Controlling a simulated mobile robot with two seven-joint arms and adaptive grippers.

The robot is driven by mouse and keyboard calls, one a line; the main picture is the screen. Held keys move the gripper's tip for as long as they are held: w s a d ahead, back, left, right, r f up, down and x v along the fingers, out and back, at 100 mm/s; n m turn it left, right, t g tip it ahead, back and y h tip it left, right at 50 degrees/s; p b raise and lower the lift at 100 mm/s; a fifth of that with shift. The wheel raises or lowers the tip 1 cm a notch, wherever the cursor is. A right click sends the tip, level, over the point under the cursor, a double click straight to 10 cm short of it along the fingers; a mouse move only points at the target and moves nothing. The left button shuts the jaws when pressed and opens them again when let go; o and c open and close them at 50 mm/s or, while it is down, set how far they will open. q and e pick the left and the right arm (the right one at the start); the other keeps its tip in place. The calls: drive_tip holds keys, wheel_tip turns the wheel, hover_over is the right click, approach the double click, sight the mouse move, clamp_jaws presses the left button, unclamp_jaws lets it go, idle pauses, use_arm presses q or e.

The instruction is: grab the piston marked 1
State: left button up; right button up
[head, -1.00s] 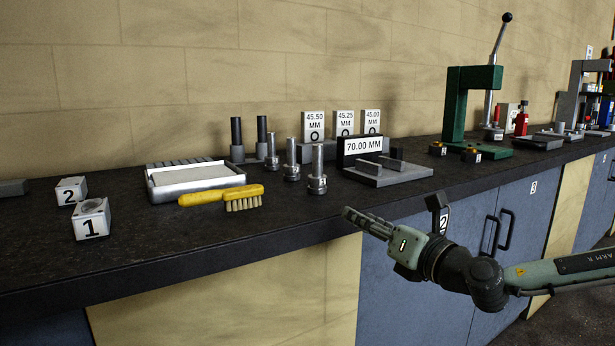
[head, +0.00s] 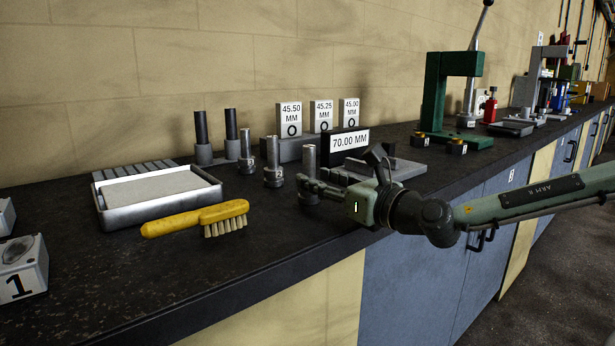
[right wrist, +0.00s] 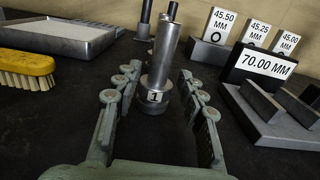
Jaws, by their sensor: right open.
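The piston marked 1 (right wrist: 156,97) is a metal cylinder with a wider base and a "1" label, upright on the bench. In the head view this piston (head: 308,160) is the nearest of a row, its base partly hidden by my right gripper (head: 312,188). In the right wrist view my right gripper (right wrist: 159,74) is open, with one finger on each side of the piston's base. Dark gaps show between the fingers and the piston, so it is not gripped. My left gripper is in neither view.
Two similar pistons (head: 273,165) (head: 246,155) stand close behind. A yellow brush (head: 195,219) and a metal tray (head: 160,205) lie to the left. A 70.00 MM sign (head: 349,142) and a grey block fixture (head: 405,168) are just right. A green press (head: 436,95) stands farther right.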

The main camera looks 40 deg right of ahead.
drive_tip(key=shift+w+a+p, duration=0.1)
drive_tip(key=shift+w+p, duration=0.2)
drive_tip(key=shift+w, duration=0.8)
drive_tip(key=shift+w+a+f, duration=0.1)
drive_tip(key=shift+w+f, duration=0.05)
drive_tip(key=shift+w, duration=0.3)
drive_tip(key=shift+w+a+f, duration=0.1)
drive_tip(key=shift+w, duration=0.35)
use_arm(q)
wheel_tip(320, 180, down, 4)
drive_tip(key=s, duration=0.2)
use_arm(e)
drive_tip(key=shift+w+d, duration=0.1)
drive_tip(key=shift+w, duration=0.25)
drive_tip(key=shift+w+b, duration=0.95)
drive_tip(key=shift+b, duration=0.25)
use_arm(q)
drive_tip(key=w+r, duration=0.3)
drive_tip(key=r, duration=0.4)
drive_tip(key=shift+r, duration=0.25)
use_arm(e)
drive_tip(key=shift+w+r, duration=0.1)
drive_tip(key=shift+r, duration=0.05)
clamp_jaws()
